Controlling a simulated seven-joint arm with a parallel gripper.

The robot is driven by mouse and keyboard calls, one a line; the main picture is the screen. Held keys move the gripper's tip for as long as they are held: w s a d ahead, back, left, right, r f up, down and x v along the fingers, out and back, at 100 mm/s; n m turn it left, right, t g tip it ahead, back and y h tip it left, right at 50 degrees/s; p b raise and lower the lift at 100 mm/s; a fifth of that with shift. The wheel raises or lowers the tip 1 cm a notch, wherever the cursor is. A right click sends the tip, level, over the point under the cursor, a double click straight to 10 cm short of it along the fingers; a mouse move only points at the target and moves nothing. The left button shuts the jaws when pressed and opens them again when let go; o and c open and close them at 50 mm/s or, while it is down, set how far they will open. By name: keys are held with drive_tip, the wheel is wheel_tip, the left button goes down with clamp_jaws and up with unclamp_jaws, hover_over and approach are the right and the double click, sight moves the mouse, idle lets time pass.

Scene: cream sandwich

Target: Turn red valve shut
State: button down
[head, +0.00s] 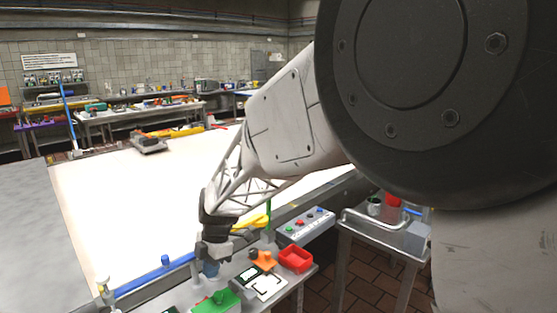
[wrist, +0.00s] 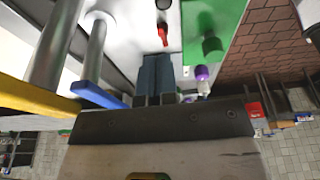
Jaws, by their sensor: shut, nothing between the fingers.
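A small red handle (wrist: 162,34), which looks like the red valve, shows in the wrist view on a pale surface near the top middle. My gripper (wrist: 157,60) is shut and empty, with its two dark blue-grey fingers side by side. Their tips lie just below the red handle in the picture. I cannot tell whether they touch it. In the head view my gripper (head: 210,268) is low over the bench at the bottom centre. The red handle cannot be made out there.
A blue handle (wrist: 98,93) and a yellow handle (wrist: 35,98) on pipes lie left of the fingers. A green block (wrist: 220,18) and a purple-topped bottle (wrist: 203,78) are on the right. A red bin (head: 295,259) and an orange object (head: 263,259) stand right of my gripper.

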drive_tip(key=shift+f, duration=0.15)
drive_tip(key=shift+f, duration=3.55)
drive_tip(key=shift+s+d+f, duration=0.1)
drive_tip(key=shift+s+f, duration=0.1)
drive_tip(key=shift+f, duration=0.05)
drive_tip(key=shift+s+f, duration=0.1)
drive_tip(key=shift+s, duration=0.15)
drive_tip(key=shift+w+d, duration=0.35)
drive_tip(key=shift+w, duration=0.05)
drive_tip(key=shift+w+a+r, duration=0.15)
drive_tip(key=shift+r, duration=3.4)
